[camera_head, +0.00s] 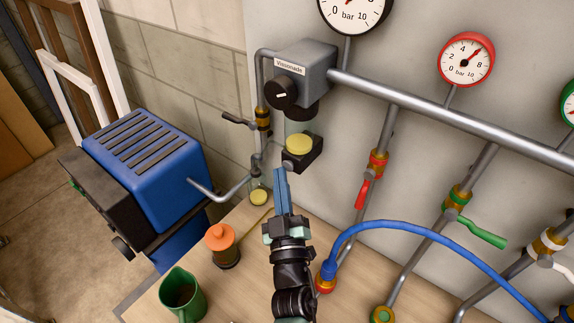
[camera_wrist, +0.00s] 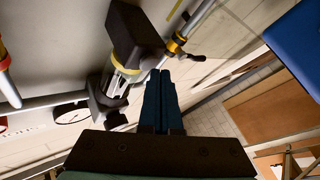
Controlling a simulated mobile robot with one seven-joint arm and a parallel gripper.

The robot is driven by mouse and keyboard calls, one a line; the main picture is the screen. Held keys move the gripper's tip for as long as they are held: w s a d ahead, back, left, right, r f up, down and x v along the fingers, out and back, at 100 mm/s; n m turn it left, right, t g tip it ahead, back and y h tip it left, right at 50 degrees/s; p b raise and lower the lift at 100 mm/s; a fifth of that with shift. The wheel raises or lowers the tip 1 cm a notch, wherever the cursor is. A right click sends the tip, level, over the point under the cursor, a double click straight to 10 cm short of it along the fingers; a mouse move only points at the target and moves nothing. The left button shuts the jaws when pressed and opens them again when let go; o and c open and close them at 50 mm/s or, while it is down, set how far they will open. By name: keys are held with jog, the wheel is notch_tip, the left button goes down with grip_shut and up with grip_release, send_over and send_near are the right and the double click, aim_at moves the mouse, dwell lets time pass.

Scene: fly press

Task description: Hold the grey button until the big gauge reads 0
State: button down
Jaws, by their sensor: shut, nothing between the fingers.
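The big gauge (camera_head: 352,14) is cut off by the top edge in the head view. Its lower dial shows 0, bar and 10, and only a trace of red needle shows, so I cannot read it. My gripper (camera_head: 281,174) is shut and empty, its blue fingers pointing up. In the picture its tips are close to the black block (camera_head: 308,157) under the clear bowl with yellow liquid (camera_head: 298,144). I cannot tell if they touch the block. The fingers also show in the wrist view (camera_wrist: 158,75). I cannot clearly make out the grey button.
A grey regulator with a black knob (camera_head: 282,95) is above the block. A red-rimmed gauge (camera_head: 466,60) reads about 7. A blue compressor (camera_head: 150,150) stands left; an orange-lidded jar (camera_head: 222,245) and green mug (camera_head: 182,293) are on the bench. A blue hose (camera_head: 400,225) arches right.

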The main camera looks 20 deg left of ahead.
jog(key=shift+w+d, duration=0.2)
jog(key=shift+w, duration=0.25)
dwell(2.4)
jog(key=shift+s, duration=0.1)
dwell(4.5)
jog(key=shift+s+a, duration=0.35)
jog(key=shift+s, duration=0.35)
